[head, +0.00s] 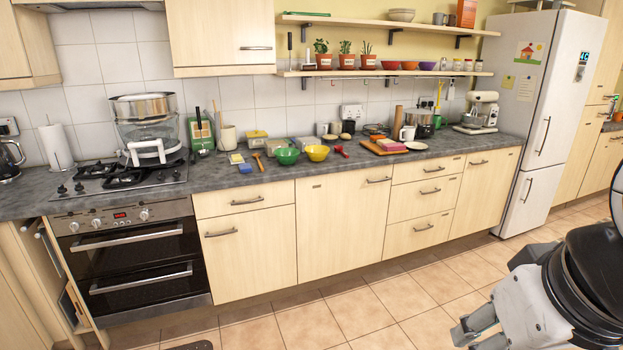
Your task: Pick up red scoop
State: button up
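A small red object that looks like the red scoop (341,151) lies on the grey counter (330,168), just right of the yellow bowl (318,153). Its exact shape is too small to make out. My gripper (474,335) is at the lower right, over the tiled floor and well away from the counter and the scoop. It is partly cut off by the bottom edge, and its opening is not clear.
A green bowl (288,156) and a wooden spoon (258,161) lie left of the yellow bowl. A wooden board (384,148) and a white plate (415,146) are to the right. A shelf (385,73) overhangs the counter. The tiled floor (390,310) in front is clear.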

aim_at(337, 148)
jog(key=i, duration=2)
jog(key=i+u, duration=0.1)
jog(key=i, duration=0.55)
jog(key=i+l+u, duration=0.1)
jog(key=i, duration=0.55)
jog(key=i+l+u, duration=0.1)
jog(key=i, duration=0.55)
jog(key=l, duration=0.1)
